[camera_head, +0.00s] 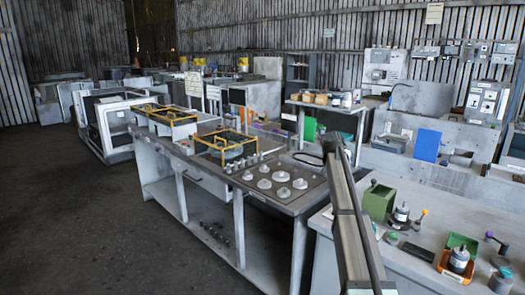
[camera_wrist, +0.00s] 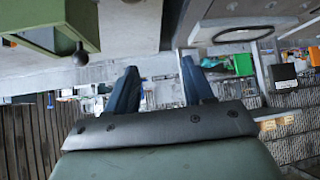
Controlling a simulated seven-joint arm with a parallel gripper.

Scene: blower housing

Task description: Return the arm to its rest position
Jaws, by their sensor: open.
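My gripper (camera_wrist: 161,84) shows in the wrist view with its two dark blue fingers spread wide apart. It is open, and nothing is between the fingers. The wrist view is tilted and looks out across the hall, with the benches along its upper edge. In the head view my arm (camera_head: 350,225) rises from the bottom, right of centre, over the gap between two benches. The fingers cannot be made out in the head view.
The left bench (camera_head: 268,188) carries yellow-framed fixtures (camera_head: 226,142) and several pale round parts (camera_head: 282,176). The right bench (camera_head: 420,205) holds a green box (camera_head: 378,203), an orange tray (camera_head: 455,265) and a black block (camera_head: 418,252). Open floor (camera_head: 80,220) lies to the left.

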